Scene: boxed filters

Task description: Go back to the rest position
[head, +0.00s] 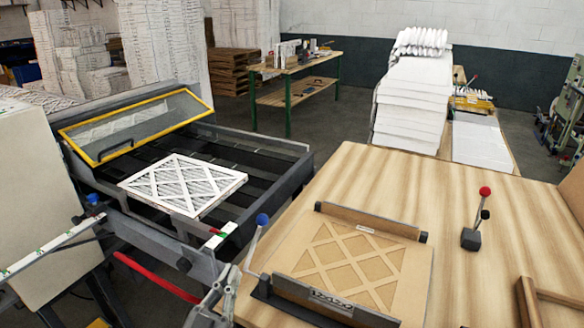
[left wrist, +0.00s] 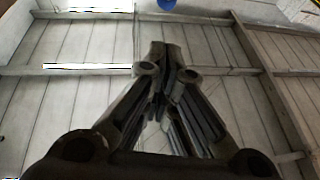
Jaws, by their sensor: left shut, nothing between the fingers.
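My left gripper (head: 228,284) is at the bottom of the head view, by the left edge of the wooden table, beside the blue-knobbed lever (head: 262,220). In the left wrist view its fingers (left wrist: 165,62) meet at their tips with nothing between them, against a panelled ceiling. A white pleated filter (head: 183,184) with a lattice face lies on the dark conveyor (head: 262,155). A brown cardboard lattice frame (head: 352,262) lies in the fixture on the table, apart from the gripper. My right gripper is not in view.
The wooden table (head: 455,262) has a fixture with a dark front bar (head: 325,300) and a red-knobbed lever (head: 484,192). A yellow-framed clear guard (head: 140,122) stands raised over the conveyor. White filter stacks (head: 412,95) stand behind. The table's right middle is mostly clear.

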